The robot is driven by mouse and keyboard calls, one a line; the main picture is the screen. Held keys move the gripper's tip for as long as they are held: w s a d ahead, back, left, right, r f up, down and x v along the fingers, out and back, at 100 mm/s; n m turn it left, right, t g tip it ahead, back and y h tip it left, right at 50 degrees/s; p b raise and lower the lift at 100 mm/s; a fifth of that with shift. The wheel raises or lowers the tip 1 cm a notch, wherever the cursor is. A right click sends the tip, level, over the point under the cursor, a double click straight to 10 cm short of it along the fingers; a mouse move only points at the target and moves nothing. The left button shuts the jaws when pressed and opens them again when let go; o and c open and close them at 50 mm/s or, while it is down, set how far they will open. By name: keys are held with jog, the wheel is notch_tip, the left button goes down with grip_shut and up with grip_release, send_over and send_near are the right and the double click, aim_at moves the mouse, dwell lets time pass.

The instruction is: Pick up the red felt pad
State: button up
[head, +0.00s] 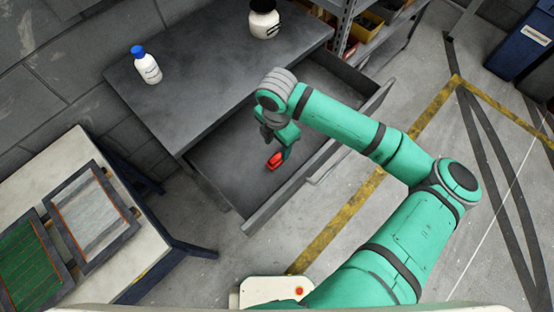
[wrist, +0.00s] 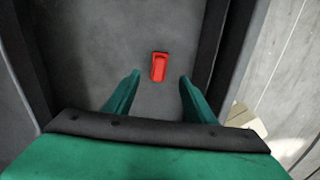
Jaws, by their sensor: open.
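A small red object (head: 274,161), which I take to be the red felt pad, lies on the grey bottom of the open drawer (head: 226,166). In the wrist view the red pad (wrist: 159,67) is a small upright rectangle with a dark edge at its top. My gripper (head: 283,150) reaches down into the drawer area close to the pad. In the wrist view my gripper (wrist: 159,82) is open, with its two green fingers apart and nothing between them. The pad shows just beyond the fingertips, roughly centred in the gap. The exact height above it is unclear.
A pale table (head: 120,255) stands at left.

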aim_at(276, 157)
jog(key=f, duration=0.9)
jog(key=shift+s+a, duration=0.15)
jog(key=shift+a, duration=0.1)
jog(key=shift+c, duration=0.6)
jog(key=c, duration=1)
